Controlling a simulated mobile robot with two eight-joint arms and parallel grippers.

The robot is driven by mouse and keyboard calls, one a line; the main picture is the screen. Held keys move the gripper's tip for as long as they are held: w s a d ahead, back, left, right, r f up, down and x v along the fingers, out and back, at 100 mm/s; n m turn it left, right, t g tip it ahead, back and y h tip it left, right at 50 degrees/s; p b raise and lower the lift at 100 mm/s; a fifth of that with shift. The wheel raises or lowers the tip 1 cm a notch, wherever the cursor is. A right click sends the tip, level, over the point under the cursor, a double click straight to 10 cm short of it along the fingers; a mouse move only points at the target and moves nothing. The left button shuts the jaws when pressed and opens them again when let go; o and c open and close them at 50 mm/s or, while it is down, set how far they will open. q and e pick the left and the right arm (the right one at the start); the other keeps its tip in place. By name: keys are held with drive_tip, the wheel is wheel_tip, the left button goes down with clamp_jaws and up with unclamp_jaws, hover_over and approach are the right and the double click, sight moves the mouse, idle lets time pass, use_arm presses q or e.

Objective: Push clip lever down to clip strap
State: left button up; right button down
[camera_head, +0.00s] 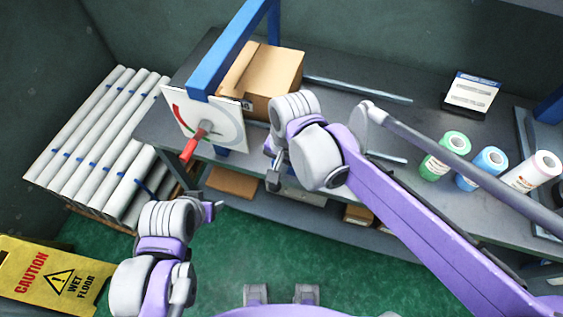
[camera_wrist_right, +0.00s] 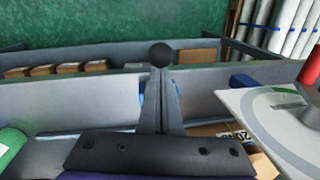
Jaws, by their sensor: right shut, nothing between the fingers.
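A lever with a red grip (camera_head: 188,150) sticks out from a white panel (camera_head: 229,127) with a red and grey arc, beside the blue frame. The red grip points down toward the front left. In the right wrist view the red grip (camera_wrist_right: 311,66) and panel (camera_wrist_right: 265,112) show at the right edge. My right gripper (camera_head: 273,178) is to the right of the panel, apart from the lever; in its wrist view it is shut and empty (camera_wrist_right: 161,58). My left gripper (camera_head: 217,208) is low at the left, below the panel; its jaw state is unclear. I cannot make out a strap.
A cardboard box (camera_head: 274,75) sits on the grey workbench (camera_head: 350,80) behind the panel. Green (camera_head: 444,157), blue (camera_head: 481,169) and white rolls (camera_head: 531,173) stand at the right. Long white rolls (camera_head: 90,125) lie at the left, behind a yellow caution sign (camera_head: 50,278).

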sight(278, 185)
drive_tip(key=shift+s+a+f+t+h+b, duration=0.15)
drive_tip(key=shift+s+f+t+h, duration=0.05)
drive_tip(key=shift+s+f+t, duration=0.25)
drive_tip(key=shift+s+a+f+t+h+b, duration=0.1)
drive_tip(key=shift+s+f+t+h+b, duration=0.15)
drive_tip(key=shift+f+t, duration=0.3)
use_arm(q)
drive_tip(key=shift+s+f+b, duration=0.25)
drive_tip(key=shift+f, duration=0.35)
drive_tip(key=shift+s+f+b, duration=0.2)
drive_tip(key=shift+f, duration=0.4)
use_arm(e)
drive_tip(key=shift+s+a+f, duration=0.1)
drive_tip(key=shift+s+f, duration=0.1)
drive_tip(key=shift+f, duration=0.3)
drive_tip(key=shift+s+f, duration=0.15)
drive_tip(key=shift+f, duration=0.3)
drive_tip(key=shift+s+f, duration=0.1)
drive_tip(key=shift+f, duration=0.05)
